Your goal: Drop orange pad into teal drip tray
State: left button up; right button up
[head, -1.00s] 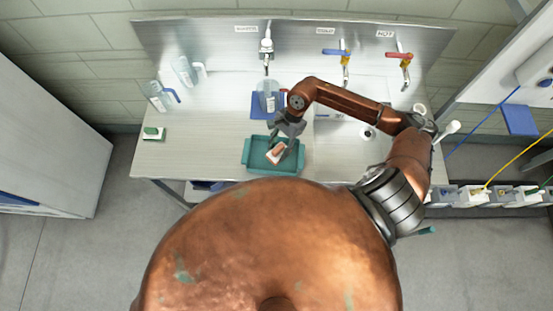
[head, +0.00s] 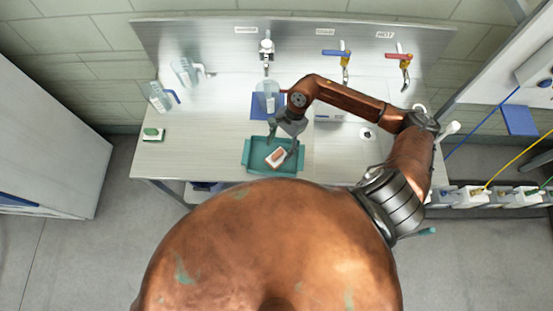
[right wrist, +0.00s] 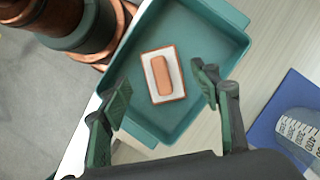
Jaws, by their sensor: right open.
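The teal drip tray (head: 256,164) sits at the front edge of the metal counter; it fills the upper middle of the right wrist view (right wrist: 222,50). The orange pad (head: 276,157), with a white layer and an orange block on top, lies inside the tray. In the right wrist view the pad (right wrist: 163,75) rests on the tray floor. My right gripper (head: 283,146) is open above the tray; in the right wrist view its fingers (right wrist: 163,92) are spread wide on either side of the pad, touching nothing. My left gripper is not in view.
A clear graduated beaker (head: 267,92) stands on a blue mat (head: 258,112) behind the tray. A green-and-white pad (head: 153,134) lies at the counter's left. Clear bottles (head: 158,98) stand at the back left. Taps with blue (head: 335,52) and red (head: 398,56) handles line the back.

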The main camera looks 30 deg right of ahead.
jog(key=s+v, duration=0.1)
jog(key=v, duration=0.9)
jog(key=shift+w+r, duration=0.3)
jog(key=shift+w, duration=0.2)
